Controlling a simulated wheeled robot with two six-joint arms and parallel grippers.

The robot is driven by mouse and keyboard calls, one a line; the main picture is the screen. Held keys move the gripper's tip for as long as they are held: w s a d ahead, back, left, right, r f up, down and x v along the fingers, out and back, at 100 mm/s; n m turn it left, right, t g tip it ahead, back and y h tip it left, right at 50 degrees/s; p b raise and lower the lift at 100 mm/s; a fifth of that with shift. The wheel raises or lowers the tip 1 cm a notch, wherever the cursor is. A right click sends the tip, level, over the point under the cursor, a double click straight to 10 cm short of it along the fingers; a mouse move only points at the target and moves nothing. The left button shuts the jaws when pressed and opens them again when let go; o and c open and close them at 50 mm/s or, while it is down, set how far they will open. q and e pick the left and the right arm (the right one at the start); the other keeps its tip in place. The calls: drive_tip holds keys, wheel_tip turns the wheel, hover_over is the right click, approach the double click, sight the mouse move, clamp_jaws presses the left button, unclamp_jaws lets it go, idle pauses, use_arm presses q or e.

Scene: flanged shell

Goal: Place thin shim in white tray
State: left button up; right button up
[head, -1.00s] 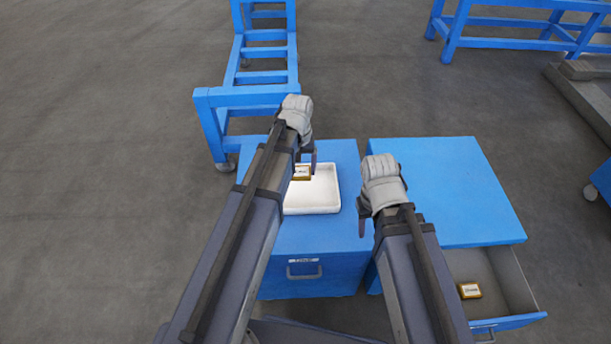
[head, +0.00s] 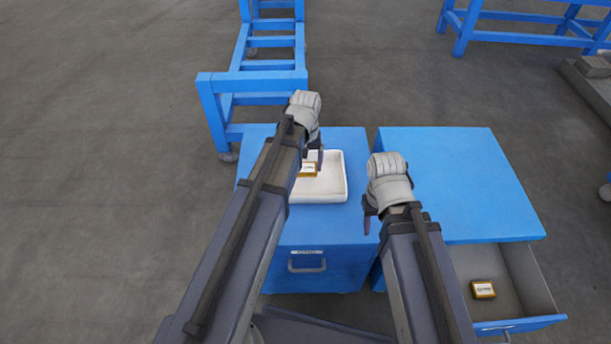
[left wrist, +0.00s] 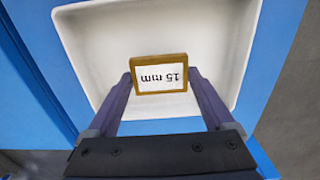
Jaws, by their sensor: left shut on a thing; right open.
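A small gold-brown shim block (head: 308,170) with a white label sits between the fingers of my left gripper (head: 313,159). In the left wrist view my left gripper (left wrist: 159,80) is shut on this shim (left wrist: 159,91), whose label reads "15 mm" upside down. The white tray (head: 330,192) lies under the shim, which is over the tray's inside; the tray also shows in the left wrist view (left wrist: 215,105). I cannot tell whether the shim touches the tray floor. My right gripper (head: 369,217) is open and empty, right of the tray.
The tray stands on a blue cabinet (head: 262,205). A second blue cabinet (head: 455,180) to the right has an open drawer (head: 535,280) with another labelled gold-brown block (head: 483,289) in it. Blue frames (head: 255,85) stand behind. The right cabinet top is clear.

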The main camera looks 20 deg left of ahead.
sight(305, 168)
use_arm(q)
drive_tip(key=shift+f+b, duration=1.8)
use_arm(e)
drive_tip(key=shift+f, duration=1.8)
use_arm(q)
drive_tip(key=shift+f, duration=0.1)
use_arm(e)
drive_tip(key=shift+f, duration=0.1)
use_arm(q)
drive_tip(key=shift+f, duration=0.15)
use_arm(e)
drive_tip(key=shift+f, duration=0.15)
use_arm(q)
drive_tip(key=o, duration=1.2)
drive_tip(key=shift+o, duration=0.2)
wheel_tip(305, 168, up, 13)
drive_tip(key=p, duration=1.2)
drive_tip(key=s+d+m, duration=0.3)
drive_tip(key=s+d, duration=0.2)
drive_tip(key=s, duration=0.2)
drive_tip(key=s+d+m+y, duration=0.1)
drive_tip(key=s+d+m, duration=0.3)
drive_tip(key=s, duration=0.4)
drive_tip(key=shift+s+d+f, duration=0.2)
drive_tip(key=shift+d, duration=0.7)
use_arm(e)
wheel_tip(305, 168, up, 12)
drive_tip(key=shift+r, duration=0.25)
